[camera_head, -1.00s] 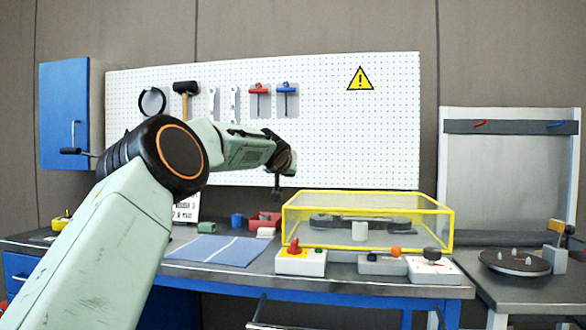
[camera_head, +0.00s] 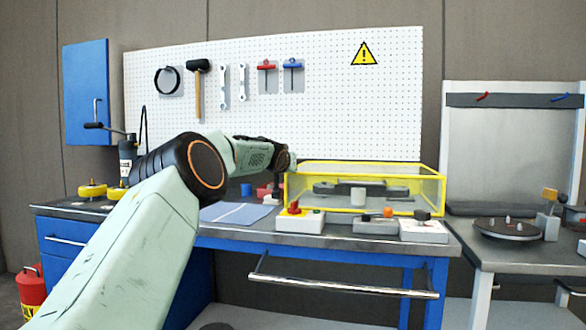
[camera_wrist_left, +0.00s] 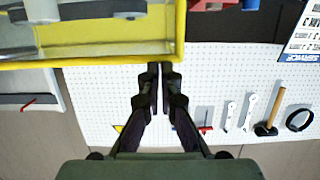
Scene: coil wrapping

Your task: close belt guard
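The belt guard (camera_head: 318,176) is a clear box with a yellow frame on the workbench. It stands around a dark belt unit (camera_head: 365,188) with a pale cylinder in front. Its frame looks level, but I cannot tell whether it is fully seated. My left gripper (camera_head: 278,188) points down beside the guard's left end, partly hidden by my arm. In the left wrist view, the left gripper's fingers (camera_wrist_left: 159,68) are together with nothing visible between them. The tips are close to the guard's yellow frame (camera_wrist_left: 100,52); contact is unclear. My right gripper is not in view.
A box with a red knob (camera_head: 300,220) and other control boxes (camera_head: 424,230) stand in front of the guard. A blue mat (camera_head: 236,213) lies left. A pegboard (camera_head: 330,110) with tools is behind. A turntable (camera_head: 507,229) stands on the right bench.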

